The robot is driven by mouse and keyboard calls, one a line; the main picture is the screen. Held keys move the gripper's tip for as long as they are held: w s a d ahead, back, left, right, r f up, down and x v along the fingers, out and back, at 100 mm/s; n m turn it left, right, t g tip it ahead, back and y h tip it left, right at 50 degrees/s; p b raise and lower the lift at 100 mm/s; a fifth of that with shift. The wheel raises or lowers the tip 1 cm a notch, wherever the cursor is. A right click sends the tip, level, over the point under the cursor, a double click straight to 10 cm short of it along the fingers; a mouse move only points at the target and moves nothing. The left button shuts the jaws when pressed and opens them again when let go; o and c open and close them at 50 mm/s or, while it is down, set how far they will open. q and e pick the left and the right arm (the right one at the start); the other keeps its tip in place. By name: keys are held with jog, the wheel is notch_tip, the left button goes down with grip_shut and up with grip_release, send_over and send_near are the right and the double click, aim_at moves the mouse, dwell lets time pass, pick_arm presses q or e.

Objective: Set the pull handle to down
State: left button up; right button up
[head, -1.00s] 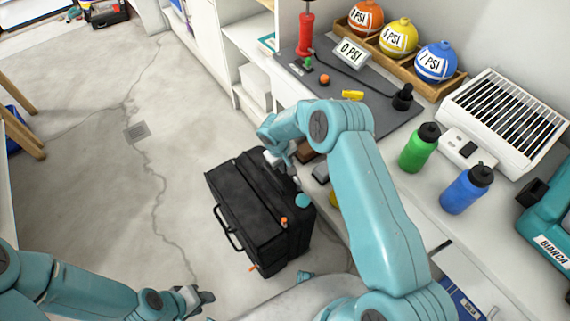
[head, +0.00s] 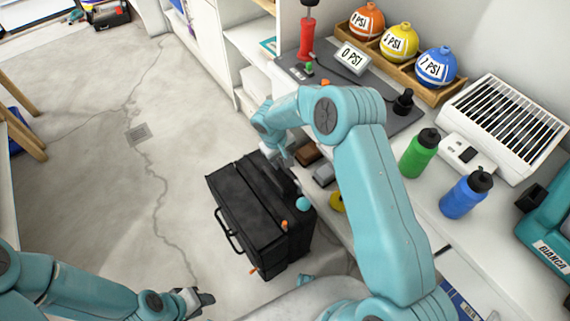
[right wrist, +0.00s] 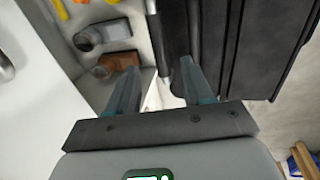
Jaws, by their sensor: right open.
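A black suitcase (head: 252,217) stands on the floor beside the workbench. A carry handle (head: 228,231) is on its left side. A dark bar that looks like the pull handle (head: 281,179) shows at its upper right, partly hidden by my right arm. My right gripper (head: 278,157) is at the suitcase's far upper end, near that bar. In the right wrist view, its two fingers (right wrist: 160,82) are apart, with the black suitcase (right wrist: 262,45) beside them and a dark, silver-ended rod (right wrist: 158,42) ahead. My left gripper (head: 201,300) is low over the floor, away from the suitcase; its jaw opening is unclear.
The workbench on the right holds a green bottle (head: 419,153), a blue bottle (head: 467,193), a white vented box (head: 505,118) and labelled balls in a wooden rack (head: 408,68). A brown block (head: 307,152) lies on a shelf near my right gripper.

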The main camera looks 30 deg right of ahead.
notch_tip(320, 180, up, 8)
jog(key=a, duration=0.1)
jog(key=shift+s+a+r, duration=0.15)
jog(key=shift+a+r, duration=0.05)
jog(key=shift+a, duration=0.15)
jog(key=s+a+f+g+y+p, duration=0.1)
jog(key=s+a+f+y+p, duration=0.4)
jog(key=s+a, duration=0.45)
jog(key=s+a+r+m+t+y+p, duration=0.1)
jog(key=s+p, duration=0.4)
jog(key=s, duration=1.2)
jog(key=a+r+m, duration=0.1)
jog(key=m, duration=0.1)
jog(key=shift+s+m+p, duration=0.3)
jog(key=shift+s, duration=0.1)
